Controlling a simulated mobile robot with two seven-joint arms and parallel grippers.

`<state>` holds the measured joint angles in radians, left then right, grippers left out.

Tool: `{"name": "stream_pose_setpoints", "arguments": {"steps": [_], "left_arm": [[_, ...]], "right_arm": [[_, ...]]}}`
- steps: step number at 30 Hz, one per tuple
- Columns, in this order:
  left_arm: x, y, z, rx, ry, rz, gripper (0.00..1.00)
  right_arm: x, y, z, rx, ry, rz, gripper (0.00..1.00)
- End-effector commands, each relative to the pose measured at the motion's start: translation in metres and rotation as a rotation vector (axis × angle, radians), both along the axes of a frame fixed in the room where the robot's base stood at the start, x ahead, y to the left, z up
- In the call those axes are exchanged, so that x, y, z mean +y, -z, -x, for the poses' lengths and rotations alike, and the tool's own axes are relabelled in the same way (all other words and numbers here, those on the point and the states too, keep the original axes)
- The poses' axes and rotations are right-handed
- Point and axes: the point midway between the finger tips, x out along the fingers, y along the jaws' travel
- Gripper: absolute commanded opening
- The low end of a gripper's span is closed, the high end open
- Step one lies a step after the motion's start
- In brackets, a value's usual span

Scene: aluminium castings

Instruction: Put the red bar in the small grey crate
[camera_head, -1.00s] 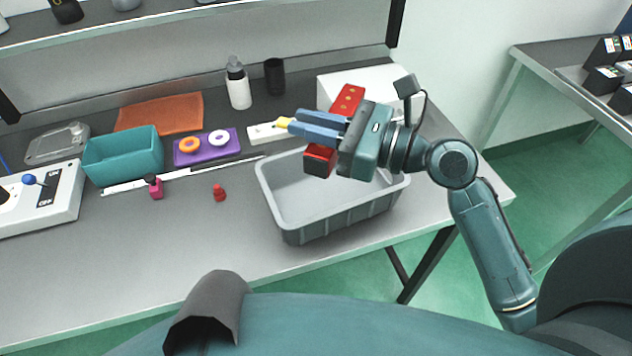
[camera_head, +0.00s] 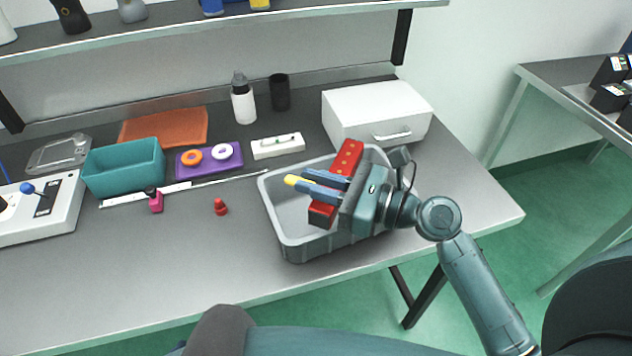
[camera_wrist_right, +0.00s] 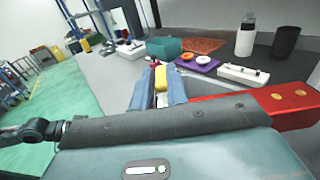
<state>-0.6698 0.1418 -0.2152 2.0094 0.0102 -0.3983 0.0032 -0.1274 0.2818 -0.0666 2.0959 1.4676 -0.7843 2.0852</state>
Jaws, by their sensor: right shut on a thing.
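The gripper and fingers hide the bar's middle. The small grey crate (camera_head: 293,247) stands near the front right of the table, directly below the gripper. The bar's near end shows against the crate's opening and its far end is by the back rim. I cannot tell whether the bar touches the crate. In the right wrist view the red bar (camera_wrist_right: 290,106) sticks out to the right of the fingers (camera_wrist_right: 159,90). My left gripper is not in view.
A white box with a handle (camera_head: 378,112) stands behind the crate. Left of the crate are a small red piece (camera_head: 220,207), a purple tray with rings (camera_head: 209,160), a teal bin (camera_head: 123,168) and a pink-handled piece (camera_head: 155,201). The front of the table is clear.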

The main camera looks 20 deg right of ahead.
Motion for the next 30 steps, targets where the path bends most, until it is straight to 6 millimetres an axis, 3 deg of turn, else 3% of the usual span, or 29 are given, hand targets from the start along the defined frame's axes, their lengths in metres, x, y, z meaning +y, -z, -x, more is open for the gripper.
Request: {"name": "stream_pose_setpoints", "arguments": {"steps": [9, 10, 17, 27, 30], "left_arm": [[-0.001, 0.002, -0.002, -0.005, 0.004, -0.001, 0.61], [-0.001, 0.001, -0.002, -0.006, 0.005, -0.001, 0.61], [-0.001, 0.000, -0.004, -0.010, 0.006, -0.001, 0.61], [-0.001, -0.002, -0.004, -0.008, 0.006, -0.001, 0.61], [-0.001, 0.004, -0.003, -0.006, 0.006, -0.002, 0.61]], "right_arm": [[0.000, 0.006, 0.000, -0.001, 0.001, 0.000, 0.00], [0.000, 0.006, 0.000, 0.001, 0.000, 0.001, 0.17], [0.000, 0.006, 0.000, 0.000, 0.000, 0.000, 0.36], [0.000, -0.002, 0.000, -0.001, 0.000, 0.000, 0.37], [-0.011, 0.002, 0.008, 0.003, 0.001, 0.002, 0.37]]}}
